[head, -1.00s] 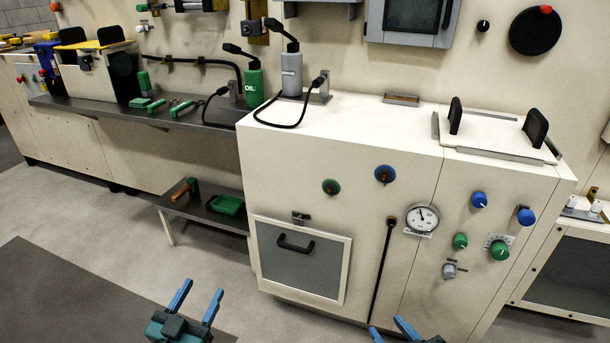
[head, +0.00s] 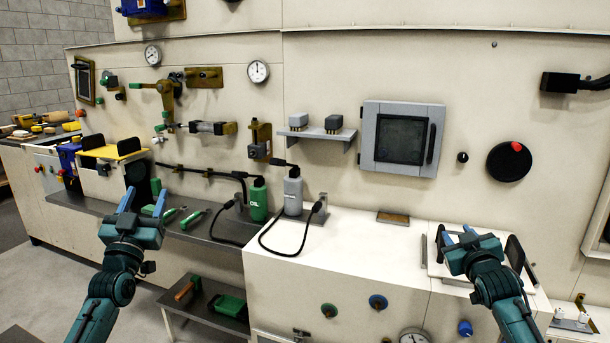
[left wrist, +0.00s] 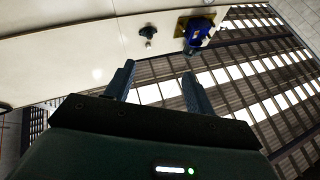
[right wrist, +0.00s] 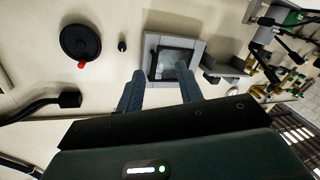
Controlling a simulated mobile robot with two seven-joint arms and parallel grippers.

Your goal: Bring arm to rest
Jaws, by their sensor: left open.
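My left gripper (head: 143,205) is raised in front of the dark shelf at the left of the head view. Its two blue fingers stand apart with nothing between them. They also show apart in the left wrist view (left wrist: 155,85), pointing toward the wall and the ceiling. My right gripper (head: 458,236) is raised in front of the white cabinet's right part. In the right wrist view its fingers (right wrist: 160,92) stand apart and empty, with the wall window beyond them. Neither gripper touches anything that I can see.
A grey-framed window (head: 403,138) and a black disc with a red knob (head: 509,161) are on the wall. A shelf (head: 209,237) runs left.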

